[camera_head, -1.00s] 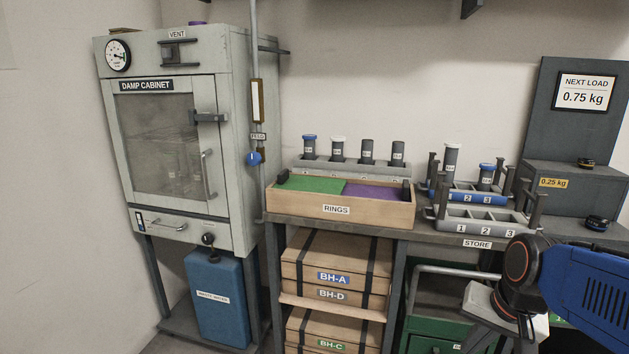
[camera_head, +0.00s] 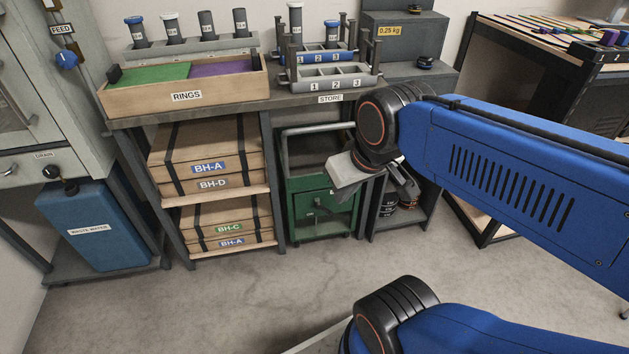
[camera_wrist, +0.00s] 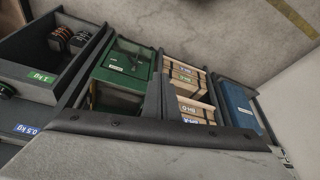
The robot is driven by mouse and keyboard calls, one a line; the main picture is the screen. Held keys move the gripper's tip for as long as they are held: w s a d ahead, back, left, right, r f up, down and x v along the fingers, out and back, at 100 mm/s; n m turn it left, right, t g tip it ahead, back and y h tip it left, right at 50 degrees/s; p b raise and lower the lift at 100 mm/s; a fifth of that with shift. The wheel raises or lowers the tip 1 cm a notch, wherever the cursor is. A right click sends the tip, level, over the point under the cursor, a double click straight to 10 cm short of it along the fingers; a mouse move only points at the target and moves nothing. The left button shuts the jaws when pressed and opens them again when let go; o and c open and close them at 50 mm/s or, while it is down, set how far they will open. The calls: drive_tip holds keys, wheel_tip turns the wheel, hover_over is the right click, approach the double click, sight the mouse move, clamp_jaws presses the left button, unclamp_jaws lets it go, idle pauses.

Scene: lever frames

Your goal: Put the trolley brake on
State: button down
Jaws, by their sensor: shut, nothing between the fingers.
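The green trolley (camera_head: 322,208) stands on the floor under the bench, between the box shelves and the weight rack. It has a grey tube handle (camera_head: 318,130) on top. Small grey fittings and a pale label show on its front; I cannot tell the brake's position. The wrist view shows the trolley (camera_wrist: 128,66) tilted, at upper left of centre. My gripper (camera_head: 408,186) is in front of and right of the trolley in the head view, shut and empty, apart from the trolley as far as I can tell. My wrist hides the trolley's upper right.
Boxes (camera_head: 208,160) fill the shelves left of the trolley. A blue waste water container (camera_head: 95,228) stands further left. Weights (camera_head: 388,208) sit low at right. The bench edge (camera_head: 330,98) overhangs the trolley. The floor (camera_head: 230,300) in front is clear.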

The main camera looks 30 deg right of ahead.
drive_tip(key=w+d+f+m+g+y, duration=0.1)
drive_tip(key=w+d+f, duration=0.35)
drive_tip(key=w, duration=0.55)
drive_tip(key=w+d+f+m+g+y, duration=0.1)
drive_tip(key=w+d+f+m+y, duration=0.1)
drive_tip(key=w+d+f, duration=0.5)
drive_tip(key=w+d+f+m+y, duration=0.1)
drive_tip(key=w+d+f+m, duration=0.1)
drive_tip(key=w+d+f, duration=0.5)
drive_tip(key=w+d+f+m+y, duration=0.1)
drive_tip(key=w+d+f, duration=0.1)
drive_tip(key=d+f, duration=0.65)
approach(330, 211)
wheel_tip(330, 211, down, 4)
drive_tip(key=a, duration=0.1)
drive_tip(key=shift+w+a+f, duration=0.6)
drive_tip(key=shift+w+a, duration=0.05)
drive_tip(key=shift+w, duration=0.05)
